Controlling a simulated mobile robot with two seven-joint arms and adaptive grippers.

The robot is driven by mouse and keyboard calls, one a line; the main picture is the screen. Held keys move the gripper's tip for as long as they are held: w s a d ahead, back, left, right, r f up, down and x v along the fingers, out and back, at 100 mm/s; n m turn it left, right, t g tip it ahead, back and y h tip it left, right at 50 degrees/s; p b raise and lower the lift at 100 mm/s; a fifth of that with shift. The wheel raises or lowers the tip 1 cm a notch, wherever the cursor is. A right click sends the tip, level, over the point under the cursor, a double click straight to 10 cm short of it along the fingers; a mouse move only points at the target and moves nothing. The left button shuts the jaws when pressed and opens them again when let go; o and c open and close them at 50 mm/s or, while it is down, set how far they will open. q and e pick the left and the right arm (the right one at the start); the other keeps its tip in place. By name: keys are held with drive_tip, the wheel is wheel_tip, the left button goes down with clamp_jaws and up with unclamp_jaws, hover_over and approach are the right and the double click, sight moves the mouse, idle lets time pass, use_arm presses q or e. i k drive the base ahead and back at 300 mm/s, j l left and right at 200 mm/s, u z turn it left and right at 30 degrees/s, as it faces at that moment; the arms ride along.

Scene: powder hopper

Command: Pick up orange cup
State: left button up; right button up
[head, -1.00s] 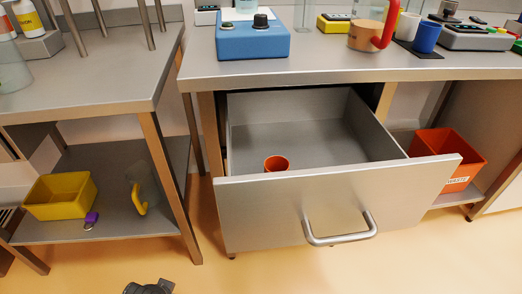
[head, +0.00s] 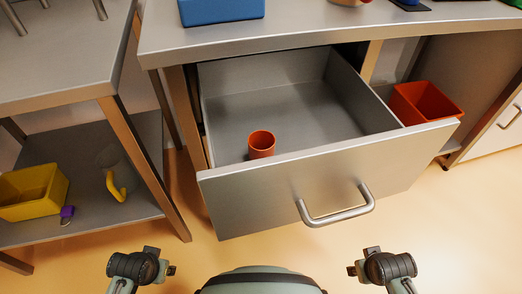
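The orange cup (head: 261,144) stands upright inside the open metal drawer (head: 310,169), near its front left corner. Its round opening faces up, and its lower part shows above the drawer floor. My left gripper (head: 161,260) is at the bottom left, in front of and below the drawer, far from the cup. Its two dark fingertips look apart, with nothing between them. My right gripper (head: 362,260) is at the bottom right, below the drawer handle (head: 337,213). Its fingertips also look apart and empty.
The drawer's tall front panel stands between my grippers and the cup. The metal worktop (head: 300,38) overhangs the drawer's back. An orange-red bin (head: 427,103) is at right. On the left shelf are a yellow bin (head: 32,192) and a clear jug with yellow handle (head: 115,184).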

sight(262, 142)
drive_tip(key=k, duration=1.5)
